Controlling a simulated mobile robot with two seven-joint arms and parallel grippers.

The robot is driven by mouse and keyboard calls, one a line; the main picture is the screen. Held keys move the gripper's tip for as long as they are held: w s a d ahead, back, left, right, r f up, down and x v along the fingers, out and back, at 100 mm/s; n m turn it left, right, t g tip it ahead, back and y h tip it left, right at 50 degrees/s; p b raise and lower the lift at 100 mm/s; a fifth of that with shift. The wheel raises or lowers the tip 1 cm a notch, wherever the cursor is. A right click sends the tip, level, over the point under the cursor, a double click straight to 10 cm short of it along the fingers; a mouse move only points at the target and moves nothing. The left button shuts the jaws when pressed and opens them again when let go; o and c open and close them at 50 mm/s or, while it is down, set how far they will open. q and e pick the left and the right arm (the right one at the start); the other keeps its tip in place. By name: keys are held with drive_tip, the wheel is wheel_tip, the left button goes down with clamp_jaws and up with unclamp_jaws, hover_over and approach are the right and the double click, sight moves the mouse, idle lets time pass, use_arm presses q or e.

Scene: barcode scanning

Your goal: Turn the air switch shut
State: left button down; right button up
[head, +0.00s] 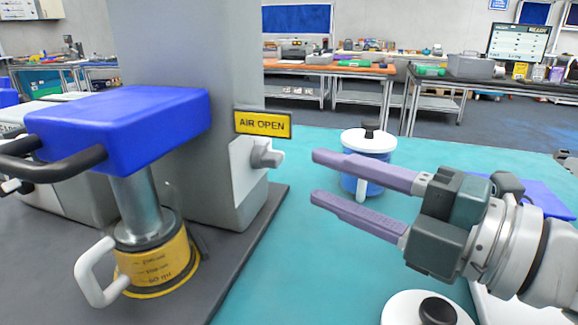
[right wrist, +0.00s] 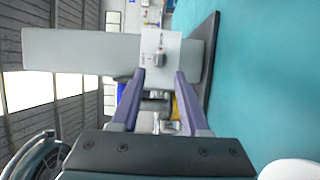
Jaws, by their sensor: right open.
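The air switch (head: 265,155) is a grey knob on a white plate (head: 243,178) on the right side of the grey machine column. A yellow sign (head: 263,123) above it reads "AIR OPEN". My right gripper (head: 318,178) is open and empty, its two purple fingers pointing left towards the switch. Its fingertips are apart from the knob, to its right in the head view. In the right wrist view, the knob (right wrist: 159,58) shows ahead of the fingertips, roughly between them. My left gripper is not in view.
A blue-topped press part (head: 130,125) with black handles stands left, above a yellow ring (head: 158,262) with a white handle. A white-lidded blue container (head: 368,145) stands behind my right fingers. Another white lid (head: 425,308) is at the front. The teal table (head: 270,270) is clear between.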

sight(280, 162)
drive_tip(key=x, duration=0.6)
drive_tip(key=shift+w, duration=0.1)
clamp_jaws()
idle(0.4)
